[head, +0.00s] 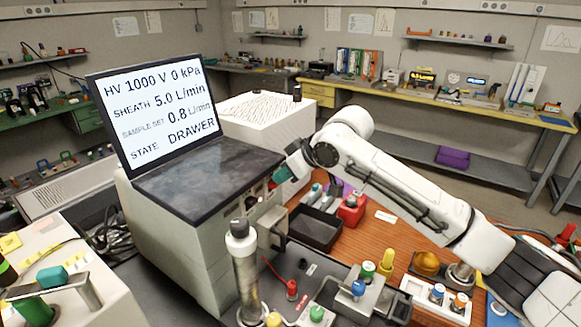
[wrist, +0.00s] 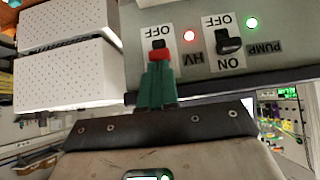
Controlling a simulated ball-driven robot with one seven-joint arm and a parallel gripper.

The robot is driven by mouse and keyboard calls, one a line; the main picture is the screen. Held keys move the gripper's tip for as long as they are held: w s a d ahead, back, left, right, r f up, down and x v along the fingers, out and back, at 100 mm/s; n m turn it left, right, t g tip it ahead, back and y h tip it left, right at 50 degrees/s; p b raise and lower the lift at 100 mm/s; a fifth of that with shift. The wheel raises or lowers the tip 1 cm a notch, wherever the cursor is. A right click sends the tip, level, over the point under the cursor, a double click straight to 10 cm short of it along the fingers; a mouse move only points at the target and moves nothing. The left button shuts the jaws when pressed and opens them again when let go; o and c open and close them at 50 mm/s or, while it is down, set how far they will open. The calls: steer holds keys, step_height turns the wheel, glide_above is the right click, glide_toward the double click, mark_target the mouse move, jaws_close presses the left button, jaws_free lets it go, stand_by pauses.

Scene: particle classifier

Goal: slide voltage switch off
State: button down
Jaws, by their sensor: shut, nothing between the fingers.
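The voltage switch, labelled HV, has a red-capped slider (wrist: 159,53) on the machine's front panel, in the wrist view. Its OFF label is above the slider in the picture; the lower part of its plate is hidden behind my fingers. My gripper (wrist: 157,72) is shut and empty, its green fingertips right at the slider's lower side; I cannot tell whether they touch. A red light (wrist: 189,36) glows beside the switch. In the head view my gripper (head: 283,174) is at the machine's front, and the switch is hidden. The screen (head: 160,110) reads HV 1000 V, 0 kPa, state DRAWER.
A black PUMP switch (wrist: 229,42) sits right of the HV switch, with a lit green light (wrist: 252,23). Below the panel in the head view are a black tray (head: 315,228), a red container (head: 352,209) and a metal cylinder (head: 243,270).

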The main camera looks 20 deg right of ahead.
steer(key=shift+f, duration=0.1)
steer(key=shift+f, duration=1.4)
steer(key=shift+b, duration=0.3)
steer(key=shift+r, duration=0.1)
